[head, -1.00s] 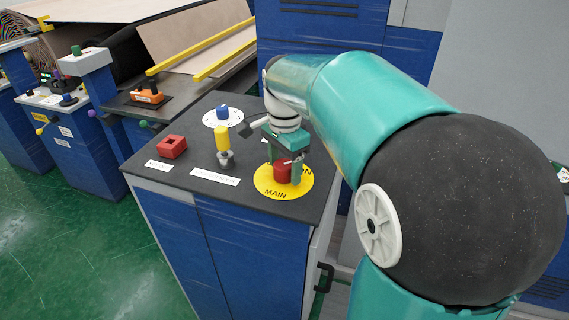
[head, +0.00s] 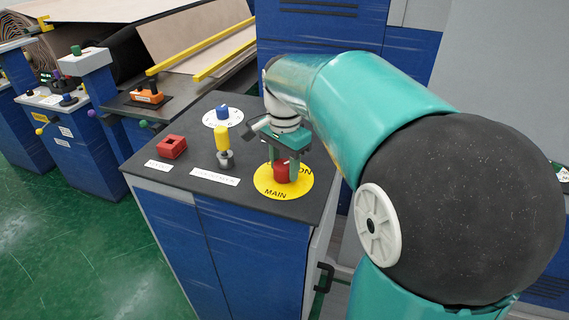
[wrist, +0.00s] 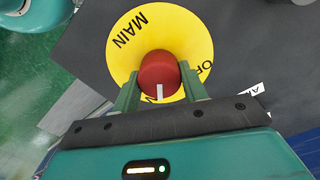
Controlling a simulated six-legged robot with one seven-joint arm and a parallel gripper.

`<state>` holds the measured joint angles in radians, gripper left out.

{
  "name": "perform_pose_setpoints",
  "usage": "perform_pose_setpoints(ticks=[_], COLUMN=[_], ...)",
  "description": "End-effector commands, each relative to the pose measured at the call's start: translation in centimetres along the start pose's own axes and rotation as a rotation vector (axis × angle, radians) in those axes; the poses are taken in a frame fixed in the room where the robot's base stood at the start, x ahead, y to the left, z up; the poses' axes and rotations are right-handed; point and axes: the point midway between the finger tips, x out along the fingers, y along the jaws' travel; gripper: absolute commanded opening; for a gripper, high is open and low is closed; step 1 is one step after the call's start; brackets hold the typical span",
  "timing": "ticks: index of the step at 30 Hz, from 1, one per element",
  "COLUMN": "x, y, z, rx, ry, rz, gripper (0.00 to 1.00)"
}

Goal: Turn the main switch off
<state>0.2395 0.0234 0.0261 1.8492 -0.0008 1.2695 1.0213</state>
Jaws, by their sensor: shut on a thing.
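The main switch is a red round knob (head: 282,174) on a yellow disc (head: 268,188) lettered MAIN and ON, at the right of the console top. In the wrist view the knob (wrist: 157,68) has a white pointer line aimed at the gripper side, near a partly hidden letter that looks like the N of ON. The disc (wrist: 175,22) also shows MAIN at upper left and part of OFF at the right. My gripper (head: 281,166) is above the knob with its green fingers on opposite sides of it, shut on it. The finger ends (wrist: 160,84) hide part of the disc.
On the same console top (head: 248,190) are a yellow handle (head: 222,140), a blue knob on a white dial (head: 222,113) and a red block (head: 172,146). White labels lie in front. Another console with an orange control (head: 147,97) stands to the left.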

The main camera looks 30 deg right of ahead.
Motion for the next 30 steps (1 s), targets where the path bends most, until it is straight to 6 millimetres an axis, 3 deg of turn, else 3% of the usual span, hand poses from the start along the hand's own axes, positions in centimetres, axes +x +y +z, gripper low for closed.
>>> perform_pose_setpoints(ticks=[30], x=[-0.14], y=[-0.21], z=[0.12], rx=[-0.935], ry=[0.001], rz=[-0.002], gripper=[0.2])
